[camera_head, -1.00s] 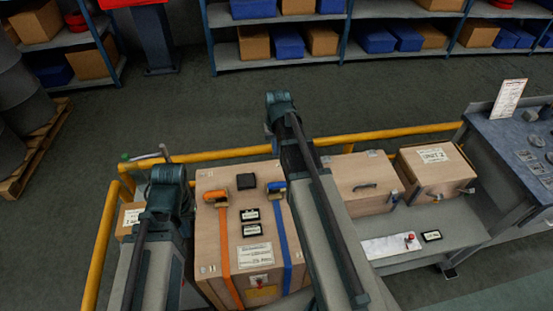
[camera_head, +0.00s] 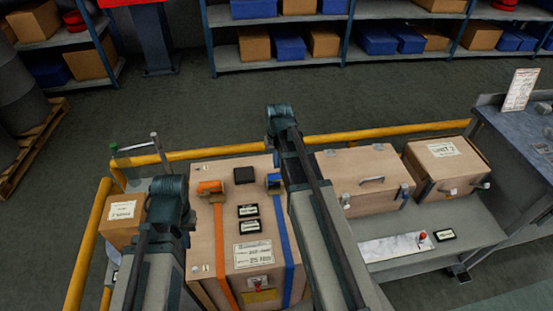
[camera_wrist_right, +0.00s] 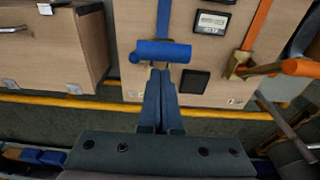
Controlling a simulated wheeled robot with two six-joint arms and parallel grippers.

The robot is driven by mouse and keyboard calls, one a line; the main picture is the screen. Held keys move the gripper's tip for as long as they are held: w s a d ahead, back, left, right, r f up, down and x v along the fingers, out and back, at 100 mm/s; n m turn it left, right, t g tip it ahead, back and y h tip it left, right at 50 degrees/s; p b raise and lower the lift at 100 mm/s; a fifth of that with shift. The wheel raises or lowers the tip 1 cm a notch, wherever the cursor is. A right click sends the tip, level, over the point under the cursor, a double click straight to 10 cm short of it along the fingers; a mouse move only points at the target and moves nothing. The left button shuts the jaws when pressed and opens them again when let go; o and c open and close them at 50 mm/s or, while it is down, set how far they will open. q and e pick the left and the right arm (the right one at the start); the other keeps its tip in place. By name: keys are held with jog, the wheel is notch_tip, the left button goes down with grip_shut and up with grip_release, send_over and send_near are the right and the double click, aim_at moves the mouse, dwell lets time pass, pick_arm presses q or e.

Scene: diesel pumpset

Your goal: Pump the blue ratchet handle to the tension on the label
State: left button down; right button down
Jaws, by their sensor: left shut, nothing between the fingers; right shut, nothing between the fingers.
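The blue ratchet handle (camera_head: 273,180) is at the far end of a blue strap on a large wooden crate (camera_head: 205,250), partly hidden by my right arm. In the right wrist view the handle (camera_wrist_right: 162,52) lies across the strap. My right gripper (camera_wrist_right: 164,76) is shut and empty, its fingertips just below the handle; I cannot tell if they touch. An orange ratchet handle (camera_head: 209,187) is on an orange strap to the left. A white label (camera_head: 252,252) is on the crate, too small to read. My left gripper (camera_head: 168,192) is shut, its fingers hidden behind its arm.
A yellow rail (camera_head: 215,152) runs behind the crate. Two smaller wooden crates (camera_head: 360,180) (camera_head: 440,172) stand right. Open floor lies beyond the rail.

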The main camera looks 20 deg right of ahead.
pick_arm(q)
jog(key=shift+f, duration=0.3)
pick_arm(e)
jog(key=shift+s+a+f, duration=0.1)
jog(key=shift+s+f, duration=0.15)
jog(key=shift+f, duration=0.05)
